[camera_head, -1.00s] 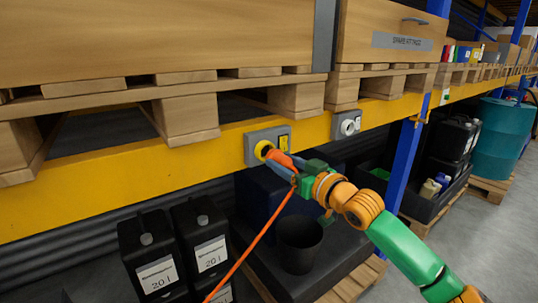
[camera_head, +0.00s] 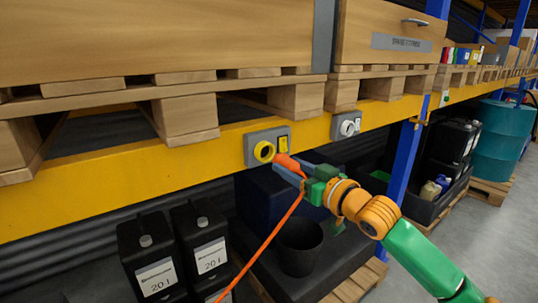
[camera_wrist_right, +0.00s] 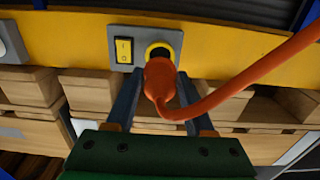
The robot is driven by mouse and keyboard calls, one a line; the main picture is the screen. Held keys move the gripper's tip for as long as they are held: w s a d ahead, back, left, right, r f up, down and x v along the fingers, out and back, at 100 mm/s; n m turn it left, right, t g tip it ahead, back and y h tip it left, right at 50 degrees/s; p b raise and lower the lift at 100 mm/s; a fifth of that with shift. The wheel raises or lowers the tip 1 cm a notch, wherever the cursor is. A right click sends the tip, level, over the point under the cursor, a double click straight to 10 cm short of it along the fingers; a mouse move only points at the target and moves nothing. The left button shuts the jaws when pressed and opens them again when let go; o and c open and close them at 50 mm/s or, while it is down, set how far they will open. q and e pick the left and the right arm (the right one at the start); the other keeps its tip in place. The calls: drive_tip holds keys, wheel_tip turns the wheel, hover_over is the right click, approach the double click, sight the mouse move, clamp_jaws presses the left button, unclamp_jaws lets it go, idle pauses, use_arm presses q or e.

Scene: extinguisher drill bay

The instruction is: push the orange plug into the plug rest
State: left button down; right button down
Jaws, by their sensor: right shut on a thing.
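The orange plug (camera_head: 287,161) is held between the fingers of my right gripper (camera_head: 292,168), just in front of a grey socket box (camera_head: 252,150) on the yellow beam. In the head view its tip is outside the box's yellow-ringed opening (camera_head: 264,151), with a small gap. In the right wrist view the plug (camera_wrist_right: 160,80) covers the lower part of the yellow ring (camera_wrist_right: 159,48). A second grey box with a pale ring (camera_head: 347,127) sits farther right on the beam; it may be the plug rest. My left gripper is not in view.
The orange cable (camera_head: 258,245) hangs from the plug down to the lower left. Wooden pallets (camera_head: 180,118) rest above the beam (camera_head: 110,170). Black canisters (camera_head: 150,250) and a dark bucket (camera_head: 300,246) stand below. A blue post (camera_head: 406,160) rises at right.

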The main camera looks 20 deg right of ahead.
sight(295, 171)
drive_tip(key=shift+s+a+r, duration=0.2)
drive_tip(key=shift+s+r, duration=0.1)
drive_tip(key=shift+s, duration=0.35)
drive_tip(key=shift+s+a+r, duration=0.15)
drive_tip(key=shift+s+r, duration=0.1)
drive_tip(key=shift+s, duration=0.35)
drive_tip(key=s+a+r, duration=0.1)
drive_tip(key=s+r, duration=0.1)
drive_tip(key=s, duration=0.4)
drive_tip(key=s+a+r, duration=0.2)
drive_tip(key=s+r, duration=0.1)
drive_tip(key=s, duration=0.3)
drive_tip(key=shift+a, duration=0.3)
